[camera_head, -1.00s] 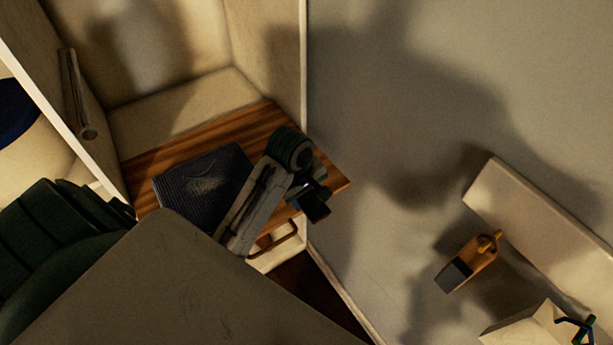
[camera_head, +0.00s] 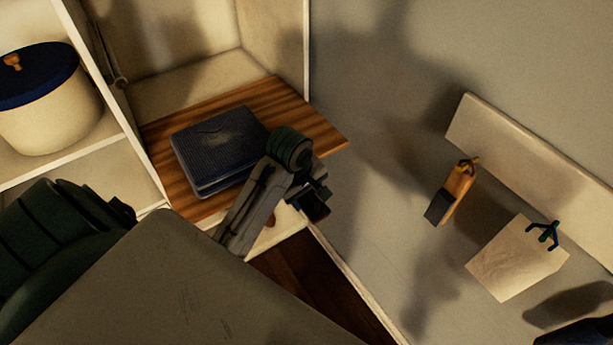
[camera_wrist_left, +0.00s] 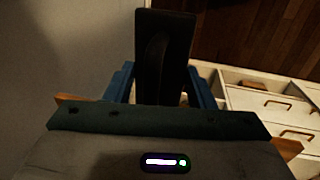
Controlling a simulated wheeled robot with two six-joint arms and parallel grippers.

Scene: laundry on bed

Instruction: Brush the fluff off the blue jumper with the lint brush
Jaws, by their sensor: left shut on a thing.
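The blue jumper (camera_head: 225,148) lies folded on the striped wooden top, with a thin pale streak on its upper face. My left gripper (camera_head: 310,192) is at the right front edge of that top, to the right of the jumper and apart from it. It is shut on a dark, flat-headed thing, seemingly the lint brush (camera_head: 317,209). In the left wrist view the brush (camera_wrist_left: 165,50) stands upright between the blue fingers. Its working face cannot be made out.
The wooden top (camera_head: 310,128) sits in a cream cabinet. A cream pot with a blue lid (camera_head: 45,75) stands on a shelf at left. A wooden-handled brush (camera_head: 452,193) and a pale board (camera_head: 515,262) hang on the right wall. Drawers (camera_wrist_left: 270,105) show in the wrist view.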

